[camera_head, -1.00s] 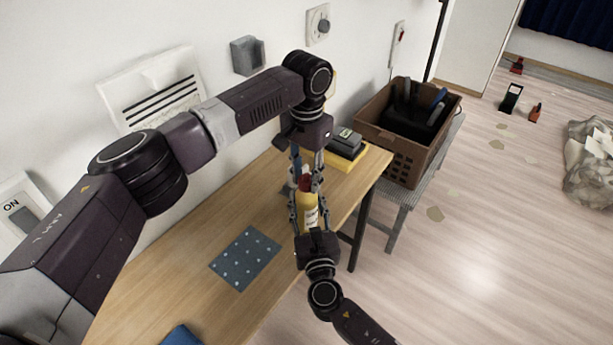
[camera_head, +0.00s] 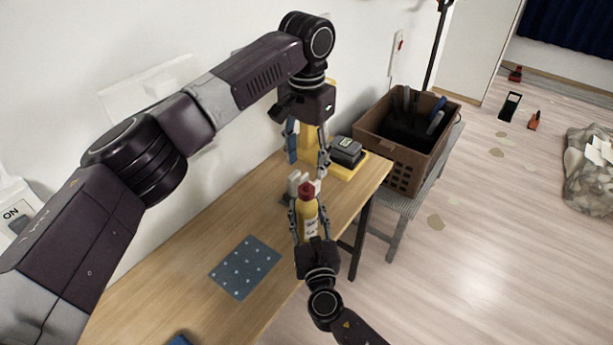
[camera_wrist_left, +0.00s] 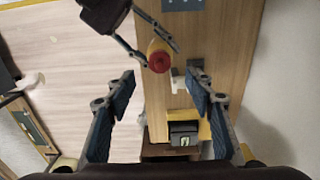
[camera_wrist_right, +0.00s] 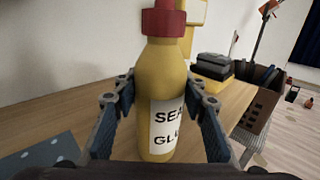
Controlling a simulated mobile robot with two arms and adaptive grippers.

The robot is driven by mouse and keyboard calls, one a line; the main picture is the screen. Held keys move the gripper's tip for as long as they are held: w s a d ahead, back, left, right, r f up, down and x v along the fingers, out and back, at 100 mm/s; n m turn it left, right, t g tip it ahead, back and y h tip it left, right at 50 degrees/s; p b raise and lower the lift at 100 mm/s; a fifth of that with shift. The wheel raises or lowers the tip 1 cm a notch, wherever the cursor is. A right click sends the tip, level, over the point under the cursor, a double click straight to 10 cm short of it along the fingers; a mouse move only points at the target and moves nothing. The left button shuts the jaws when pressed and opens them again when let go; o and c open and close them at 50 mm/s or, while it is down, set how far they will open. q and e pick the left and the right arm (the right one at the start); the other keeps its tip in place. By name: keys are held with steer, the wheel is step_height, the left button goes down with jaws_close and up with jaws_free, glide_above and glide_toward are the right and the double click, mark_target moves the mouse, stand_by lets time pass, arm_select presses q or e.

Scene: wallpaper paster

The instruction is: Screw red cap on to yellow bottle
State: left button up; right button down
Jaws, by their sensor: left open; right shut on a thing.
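The yellow bottle (camera_head: 307,226), labelled as glue, is upright in my right gripper (camera_head: 309,212), whose fingers are shut on its sides. The right wrist view shows the bottle (camera_wrist_right: 165,85) up close between the fingers. The red cap (camera_head: 306,191) sits upright on top of the bottle; it also shows in the right wrist view (camera_wrist_right: 163,20). I cannot tell how tightly it is screwed. My left gripper (camera_head: 307,158) is open and empty above the cap. In the left wrist view the cap (camera_wrist_left: 159,62) lies beyond the open fingertips.
The wooden table (camera_head: 200,265) carries a blue dotted mat (camera_head: 244,267) and a grey-black device (camera_head: 346,150) on a yellow base. A brown crate (camera_head: 395,135) with tools stands on a grey bench to the right. The white wall is close behind the table.

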arm_select(q)
step_height(320, 180, up, 4)
steer(key=shift+f, duration=0.1)
arm_select(e)
steer(key=c, duration=1.1)
jaws_free()
steer(key=shift+c, duration=0.2)
steer(key=s+d, duration=0.2)
steer(key=s, duration=1)
